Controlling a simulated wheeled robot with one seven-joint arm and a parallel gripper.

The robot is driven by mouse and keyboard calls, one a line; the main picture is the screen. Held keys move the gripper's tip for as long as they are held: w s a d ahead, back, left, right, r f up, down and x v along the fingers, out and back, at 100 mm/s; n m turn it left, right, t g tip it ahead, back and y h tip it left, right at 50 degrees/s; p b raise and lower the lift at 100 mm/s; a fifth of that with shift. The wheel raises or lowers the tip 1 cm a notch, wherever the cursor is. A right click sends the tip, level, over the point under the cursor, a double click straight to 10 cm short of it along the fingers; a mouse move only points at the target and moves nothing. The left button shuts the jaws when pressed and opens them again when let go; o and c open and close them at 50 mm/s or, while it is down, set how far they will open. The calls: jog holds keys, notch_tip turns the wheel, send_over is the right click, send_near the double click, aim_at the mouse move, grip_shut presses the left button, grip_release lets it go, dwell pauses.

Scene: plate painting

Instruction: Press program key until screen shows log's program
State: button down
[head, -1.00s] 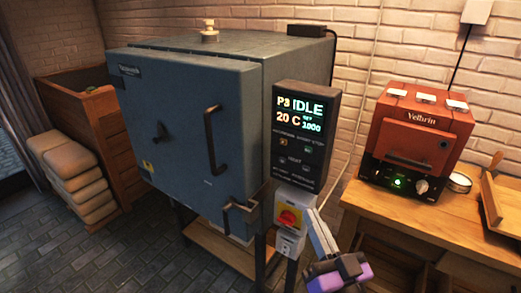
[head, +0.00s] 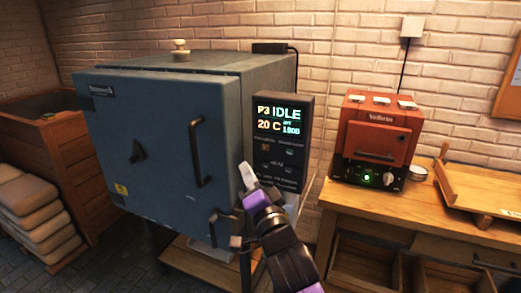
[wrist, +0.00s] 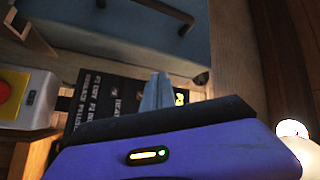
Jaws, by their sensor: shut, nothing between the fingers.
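The large blue-grey kiln (head: 165,150) has a dark control panel (head: 281,140) on its right side. Its screen (head: 278,120) reads "P3 IDLE", 20 C and a set value that looks like 1000. Small keys with labels sit below the screen; the labels are too small to read in the head view, and the log is not seen. My gripper (head: 248,176) is shut and empty, in front of the panel's lower left edge and apart from the keys as far as I can tell. In the wrist view the shut fingertips (wrist: 157,92) overlap the dark panel (wrist: 105,97).
A red-and-yellow switch (wrist: 12,92) on a grey box shows at the left of the wrist view. A small red kiln (head: 376,140) stands on the wooden bench (head: 400,205) at right. Stacked sacks (head: 35,215) lie at left. The kiln's door handle (head: 196,152) juts out.

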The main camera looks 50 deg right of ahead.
aim_at(265, 148)
jog(key=shift+r, duration=0.1)
jog(key=w+d+p, duration=0.1)
jog(key=d+p, duration=0.1)
jog(key=p, duration=0.3)
jog(key=w+d+p, duration=0.1)
jog(key=d+p, duration=0.2)
jog(key=p, duration=0.2)
jog(key=w+d+p, duration=0.1)
jog(key=d+p, duration=0.2)
jog(key=p, duration=0.2)
jog(key=shift+d, duration=0.15)
jog(key=shift+d, duration=0.1)
dwell(2.0)
jog(key=shift+w+d, duration=0.15)
jog(key=shift+d, duration=0.15)
